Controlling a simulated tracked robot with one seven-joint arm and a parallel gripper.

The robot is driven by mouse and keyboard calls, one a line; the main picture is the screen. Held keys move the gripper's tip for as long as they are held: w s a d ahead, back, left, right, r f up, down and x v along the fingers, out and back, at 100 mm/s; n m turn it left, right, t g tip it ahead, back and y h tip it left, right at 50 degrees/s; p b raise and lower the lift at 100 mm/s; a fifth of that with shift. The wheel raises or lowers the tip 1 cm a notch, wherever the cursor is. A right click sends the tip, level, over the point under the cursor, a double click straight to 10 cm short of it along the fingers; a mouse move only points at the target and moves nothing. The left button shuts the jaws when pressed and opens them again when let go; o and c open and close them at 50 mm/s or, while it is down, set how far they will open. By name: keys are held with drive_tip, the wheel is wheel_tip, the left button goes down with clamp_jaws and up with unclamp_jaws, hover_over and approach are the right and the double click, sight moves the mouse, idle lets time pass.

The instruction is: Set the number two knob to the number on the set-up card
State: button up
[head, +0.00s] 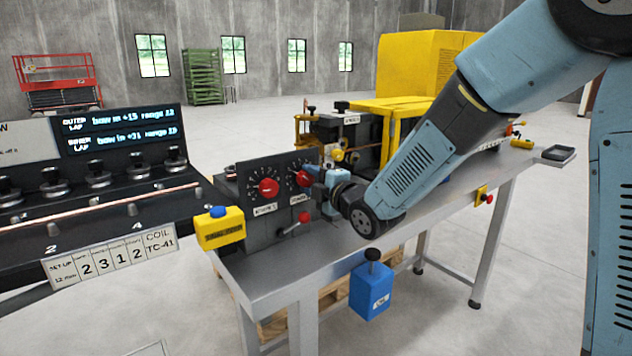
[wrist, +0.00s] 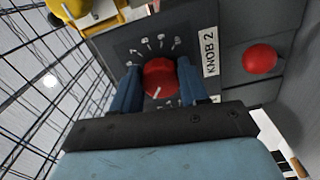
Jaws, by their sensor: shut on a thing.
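The number two knob (wrist: 158,76) is round and red with a white pointer line, on a dark panel beside the "KNOB 2" label (wrist: 210,50). White scale marks fan around it; I cannot read its setting. My gripper (wrist: 158,86) has one blue finger on each side of the knob and is shut on it. In the head view my gripper (head: 326,184) meets the right-hand red knob (head: 304,179) from the right. The set-up card (head: 110,260) hangs at lower left and shows 2, 3, 1, 2 and "COIL TC-41"; its small column headings are unreadable.
Another red knob (head: 268,188) sits left on the same panel. A red-ended lever (head: 304,217) is below. A yellow box with a blue button (head: 219,228) stands at the bench corner. A blue block (head: 371,290) hangs in front. The bench top (head: 350,245) is mostly clear in front.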

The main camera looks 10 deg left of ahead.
drive_tip(key=shift+s+a+r, duration=0.15)
drive_tip(key=shift+a+r, duration=0.05)
drive_tip(key=shift+a, duration=0.2)
drive_tip(key=o, duration=0.6)
drive_tip(key=shift+o, duration=0.7)
drive_tip(key=shift+a+f, duration=0.15)
drive_tip(key=o, duration=0.3)
drive_tip(key=shift+w, duration=0.2)
drive_tip(key=shift+d, duration=0.25)
